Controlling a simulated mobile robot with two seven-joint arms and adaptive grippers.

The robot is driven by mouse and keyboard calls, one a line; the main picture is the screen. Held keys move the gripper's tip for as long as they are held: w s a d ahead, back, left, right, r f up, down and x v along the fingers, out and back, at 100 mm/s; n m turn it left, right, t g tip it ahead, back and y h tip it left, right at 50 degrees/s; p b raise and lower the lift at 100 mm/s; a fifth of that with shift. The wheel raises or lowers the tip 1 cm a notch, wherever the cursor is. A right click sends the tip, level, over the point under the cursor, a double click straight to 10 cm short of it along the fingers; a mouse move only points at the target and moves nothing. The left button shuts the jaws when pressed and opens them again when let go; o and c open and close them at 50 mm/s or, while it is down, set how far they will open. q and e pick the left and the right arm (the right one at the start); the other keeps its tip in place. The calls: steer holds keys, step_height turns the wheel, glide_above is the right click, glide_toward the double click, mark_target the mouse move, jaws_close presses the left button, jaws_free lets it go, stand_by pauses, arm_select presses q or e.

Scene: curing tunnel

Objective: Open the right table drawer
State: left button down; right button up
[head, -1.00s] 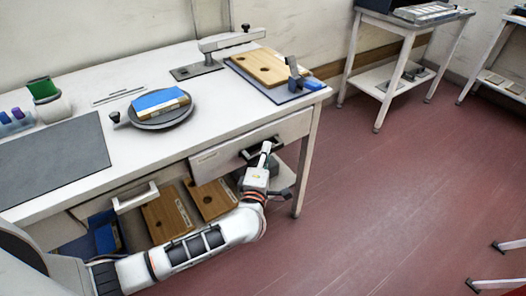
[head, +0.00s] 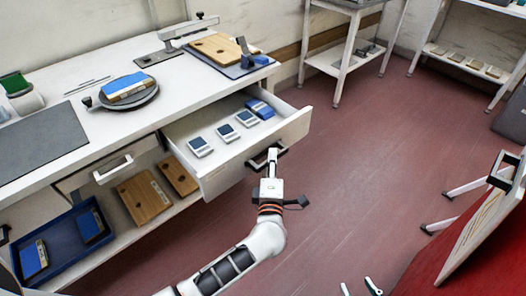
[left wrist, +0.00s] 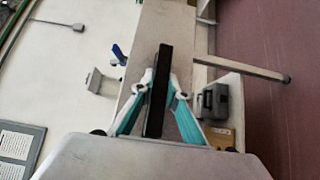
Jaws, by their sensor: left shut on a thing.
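The right table drawer (head: 294,132) is pulled well out from under the white table in the head view. Several small grey devices (head: 226,133) and a blue item (head: 259,108) lie inside it. My left gripper (head: 272,160) is shut on the drawer's dark handle (head: 282,153). In the left wrist view the handle (left wrist: 158,90) runs as a black bar between the two fingers of my left gripper (left wrist: 160,85). My right gripper (head: 359,288) shows only its two fingertips at the bottom edge of the head view, spread apart and empty.
The left drawer, with a pale handle (head: 113,170), is closed. The lower shelf holds wooden boards (head: 144,197) and a blue tray (head: 62,261). A side table (head: 345,65) stands behind. A red-topped surface (head: 420,265) is at the right. The red floor between is clear.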

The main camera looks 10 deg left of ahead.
arm_select(q)
steer(key=shift+s+d, duration=1.1)
steer(key=shift+d, duration=0.25)
steer(key=c, duration=2)
jaws_free()
steer(key=shift+o, duration=0.2)
